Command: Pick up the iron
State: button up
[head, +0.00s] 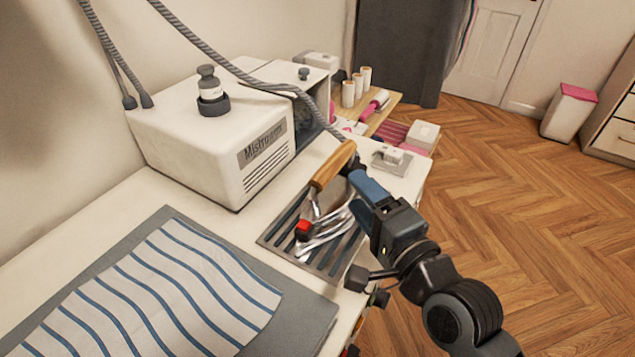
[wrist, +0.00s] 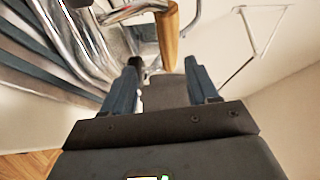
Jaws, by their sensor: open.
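The iron (head: 324,206) has a shiny metal body, a wooden handle (head: 333,164) and a red part at its lower left. It rests on a slatted metal rest (head: 273,242) on the white table. My gripper (head: 357,190) is close to the iron's right side, just beside the handle, and hides part of the body. In the wrist view my gripper (wrist: 160,68) has its two blue fingers spread, with the wooden handle (wrist: 169,36) ahead of the fingertips. Nothing is clearly held between the fingers. I cannot tell whether a finger touches the iron.
A white steam machine (head: 200,150) with a bottle (head: 208,86) on top stands behind the iron. A grey hose runs from above toward the handle. A striped cloth (head: 160,290) lies on a grey mat at the left. Spools (head: 348,93) stand on a farther table.

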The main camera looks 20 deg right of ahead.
aim_at(340, 166)
jog(key=w, duration=0.1)
jog(key=r, duration=0.1)
jog(key=w, duration=0.1)
jog(key=shift+w+a+r+m, duration=0.25)
jog(key=shift+w+m, duration=0.05)
jog(key=shift+w, duration=0.45)
jog(key=shift+w+a+f+p, duration=0.1)
jog(key=shift+w+p, duration=0.35)
jog(key=shift+w, duration=1.3)
jog(key=shift+w+a+f+p, duration=0.1)
jog(key=shift+w+p, duration=0.35)
jog(key=shift+w, duration=1.3)
jog(key=shift+c, duration=0.2)
grip_shut()
jog(key=shift+r, duration=0.2)
